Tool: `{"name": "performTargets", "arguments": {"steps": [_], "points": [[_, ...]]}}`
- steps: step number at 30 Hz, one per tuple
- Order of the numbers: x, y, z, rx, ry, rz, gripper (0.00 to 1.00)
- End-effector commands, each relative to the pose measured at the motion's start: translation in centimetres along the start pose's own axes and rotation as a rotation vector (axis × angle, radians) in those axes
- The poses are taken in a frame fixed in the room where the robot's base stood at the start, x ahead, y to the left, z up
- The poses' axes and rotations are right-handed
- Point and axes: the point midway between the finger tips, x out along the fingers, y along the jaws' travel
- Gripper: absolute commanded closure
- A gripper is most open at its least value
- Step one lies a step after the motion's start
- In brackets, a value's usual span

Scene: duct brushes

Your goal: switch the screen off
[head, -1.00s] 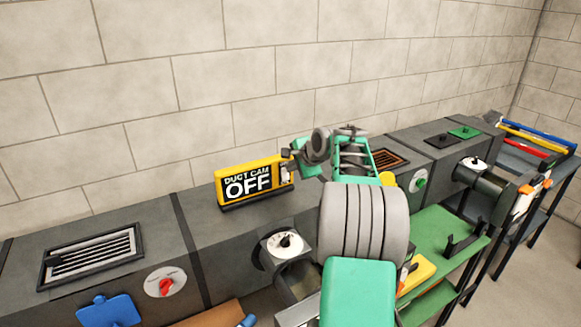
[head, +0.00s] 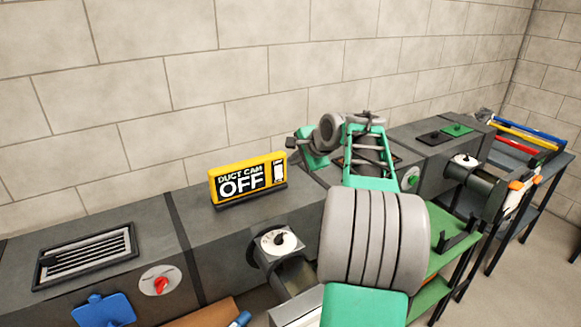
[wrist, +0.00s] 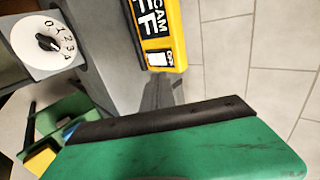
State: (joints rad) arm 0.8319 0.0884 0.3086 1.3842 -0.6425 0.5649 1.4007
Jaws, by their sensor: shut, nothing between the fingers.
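The yellow-framed screen (head: 247,181) stands on the grey duct and reads "DUCT CAM OFF". A white switch (head: 278,173) is on the right end of its face. In the wrist view the screen (wrist: 157,30) is partly cut off at the top, with its white switch (wrist: 159,58) near the lower end. My gripper (head: 291,143) is shut and empty, above and to the right of the screen, apart from it in the head view. Its dark fingers (wrist: 162,92) show below the screen in the wrist view.
A numbered dial (head: 279,241) is on the duct's front below the screen; it shows in the wrist view (wrist: 48,43) too. A vent grille (head: 88,254) and red knob (head: 160,284) are at left. A green shelf (head: 440,260) stands at right. The brick wall is behind.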

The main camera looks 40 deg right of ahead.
Motion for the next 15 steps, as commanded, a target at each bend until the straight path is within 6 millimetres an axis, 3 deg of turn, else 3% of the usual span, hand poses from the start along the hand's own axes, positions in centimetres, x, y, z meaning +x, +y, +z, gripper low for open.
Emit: {"name": "performTargets", "arguments": {"steps": [6, 15], "points": [[-4.2, -0.8, -0.2, 0.002, 0.003, -0.001, 1.00], [-5.2, -1.0, -0.1, 0.002, 0.001, 0.001, 1.00]]}}
